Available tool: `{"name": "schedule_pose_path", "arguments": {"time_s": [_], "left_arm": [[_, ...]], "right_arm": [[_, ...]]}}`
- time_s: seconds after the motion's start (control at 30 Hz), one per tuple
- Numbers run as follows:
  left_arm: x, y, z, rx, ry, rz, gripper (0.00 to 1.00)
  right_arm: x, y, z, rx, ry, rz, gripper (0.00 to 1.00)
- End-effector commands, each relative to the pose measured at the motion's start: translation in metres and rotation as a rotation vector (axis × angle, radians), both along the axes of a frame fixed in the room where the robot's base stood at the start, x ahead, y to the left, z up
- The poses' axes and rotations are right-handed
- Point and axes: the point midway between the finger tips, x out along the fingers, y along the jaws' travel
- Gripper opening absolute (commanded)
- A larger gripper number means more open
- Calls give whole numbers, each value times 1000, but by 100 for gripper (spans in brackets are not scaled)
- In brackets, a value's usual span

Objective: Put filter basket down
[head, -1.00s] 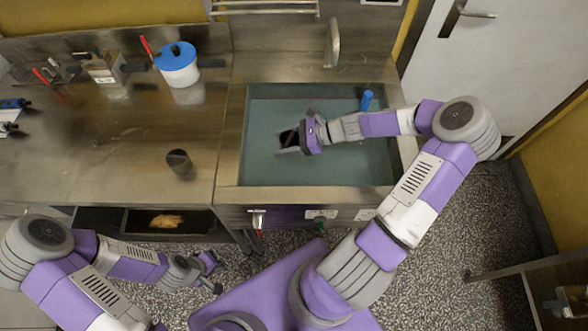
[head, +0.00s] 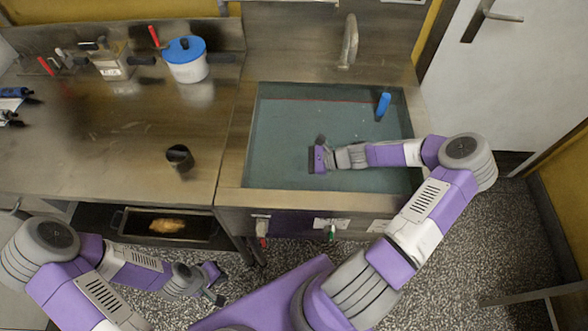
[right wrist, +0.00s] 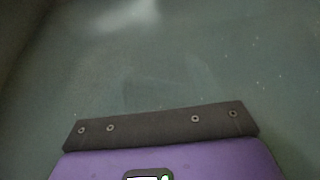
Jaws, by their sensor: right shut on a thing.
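My right gripper (head: 314,158) is low in the steel sink basin (head: 232,170), its fingertips hidden at the murky teal surface in the head view. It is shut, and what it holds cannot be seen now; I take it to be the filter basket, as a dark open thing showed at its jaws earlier. The right wrist view shows only a dark strip with screws on the purple gripper body (right wrist: 165,162) over dim teal. My left gripper (head: 218,284) is open and empty in front of the counter, over the floor.
A blue-handled thing (head: 383,105) stands at the basin's back right. A dark cup (head: 180,157) stands on the steel counter (head: 110,150), with a blue-lidded white pot (head: 187,62) behind. A tray (head: 130,222) with orange-brown food is below. A tap (head: 349,40) is behind the basin.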

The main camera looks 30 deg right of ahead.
Motion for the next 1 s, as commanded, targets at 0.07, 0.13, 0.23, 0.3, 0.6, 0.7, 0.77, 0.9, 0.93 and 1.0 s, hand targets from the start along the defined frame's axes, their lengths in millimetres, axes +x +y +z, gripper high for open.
{"name": "schedule_pose_path", "arguments": {"time_s": [0.07,0.13,0.23,0.3,0.6,0.7,0.77,0.9,0.93,1.0], "left_arm": [[0,0,-5,0,0,0,0],[0,0,-4,0,0,0,0],[0,0,-3,0,0,0,0],[0,0,-3,0,0,0,0],[0,0,-3,0,0,0,0],[0,0,-3,0,0,0,0],[0,0,-2,0,0,0,0],[0,0,5,0,0,0,0],[0,0,7,0,0,0,0],[0,0,12,0,0,0,0]], "right_arm": [[0,0,-8,2,0,0,34],[0,0,-7,0,0,-1,34],[0,0,-7,-1,0,-1,34],[0,0,-7,-1,0,-1,66],[0,0,-7,0,0,0,90],[0,0,-6,0,0,0,90],[-1,-2,-6,-1,0,-1,90],[-8,-15,1,-3,2,-4,90],[-10,-18,4,-2,2,-4,90],[-16,-28,9,-3,1,-3,90]]}}
